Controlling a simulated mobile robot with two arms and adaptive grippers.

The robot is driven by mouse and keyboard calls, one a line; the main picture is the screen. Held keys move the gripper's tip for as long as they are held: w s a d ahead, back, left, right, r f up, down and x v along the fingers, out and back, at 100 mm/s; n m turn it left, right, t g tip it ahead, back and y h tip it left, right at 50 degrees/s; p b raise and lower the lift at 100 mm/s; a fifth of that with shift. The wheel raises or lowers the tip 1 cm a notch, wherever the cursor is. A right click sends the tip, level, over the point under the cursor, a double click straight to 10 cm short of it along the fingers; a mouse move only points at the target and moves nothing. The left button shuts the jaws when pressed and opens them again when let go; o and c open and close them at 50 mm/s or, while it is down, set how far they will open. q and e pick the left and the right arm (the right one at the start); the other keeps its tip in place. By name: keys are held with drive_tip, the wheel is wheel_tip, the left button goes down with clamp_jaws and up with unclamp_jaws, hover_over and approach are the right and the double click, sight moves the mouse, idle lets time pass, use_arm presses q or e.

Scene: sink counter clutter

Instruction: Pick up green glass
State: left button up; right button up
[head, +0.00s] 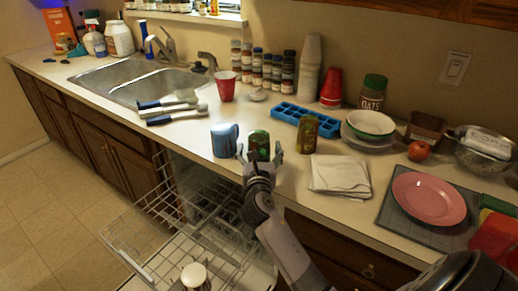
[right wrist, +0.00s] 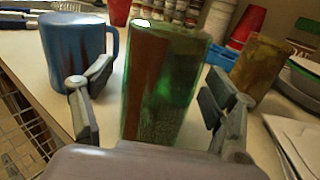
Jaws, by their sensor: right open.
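The green glass (head: 259,141) stands upright near the counter's front edge. In the right wrist view the green glass (right wrist: 163,85) is large and central, between the two fingers. My right gripper (head: 260,155) is open around it, with a gap visible on each side in the right wrist view (right wrist: 152,112). A blue mug (head: 224,141) stands just left of the glass, close to the left finger; it also shows in the right wrist view (right wrist: 75,50). My left gripper is not in view.
An amber glass (head: 307,133) stands right of the green glass, before a blue ice tray (head: 294,116). A folded white cloth (head: 340,174) lies further right. Brushes (head: 172,107) lie left by the sink. An open dishwasher rack (head: 190,235) is below the counter.

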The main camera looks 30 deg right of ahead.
drive_tip(key=shift+c, duration=0.5)
drive_tip(key=c, duration=1.3)
